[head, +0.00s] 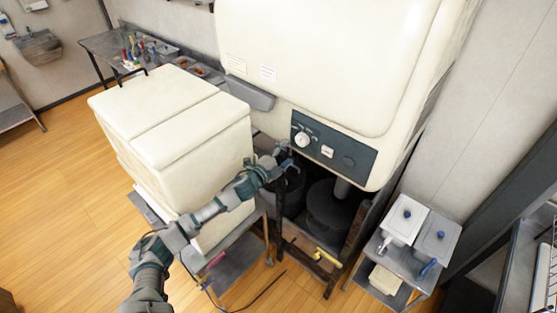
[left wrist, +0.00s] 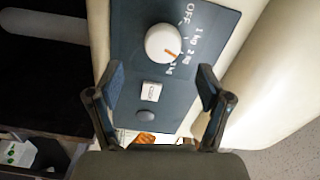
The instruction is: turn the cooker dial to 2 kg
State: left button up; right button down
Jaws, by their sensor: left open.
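The cooker (head: 310,50) is a large cream box with a dark control panel (head: 362,158) on its lower front. The round white dial (head: 302,139) sits at the panel's left end. In the left wrist view the dial (left wrist: 159,42) shows an orange mark pointing to the lower right. Labels OFF and kg marks run beside it, too small to tell which one the mark meets. My left gripper (head: 284,164) is just below and left of the dial. In the left wrist view its fingers (left wrist: 160,90) are spread, empty and apart from the dial. My right gripper is out of view.
A white square button (left wrist: 151,91) and a dark round knob (left wrist: 145,115) share the panel. A cream lidded chest (head: 170,120) stands left of my arm. Dark pots (head: 335,207) sit below the panel. White lidded containers (head: 404,220) stand on a right-hand cart.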

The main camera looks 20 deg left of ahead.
pick_arm(q)
jog(key=v, duration=0.5)
jog(key=shift+s+a+f, duration=0.1)
jog(key=shift+s+a, duration=0.05)
jog(key=shift+s, duration=0.05)
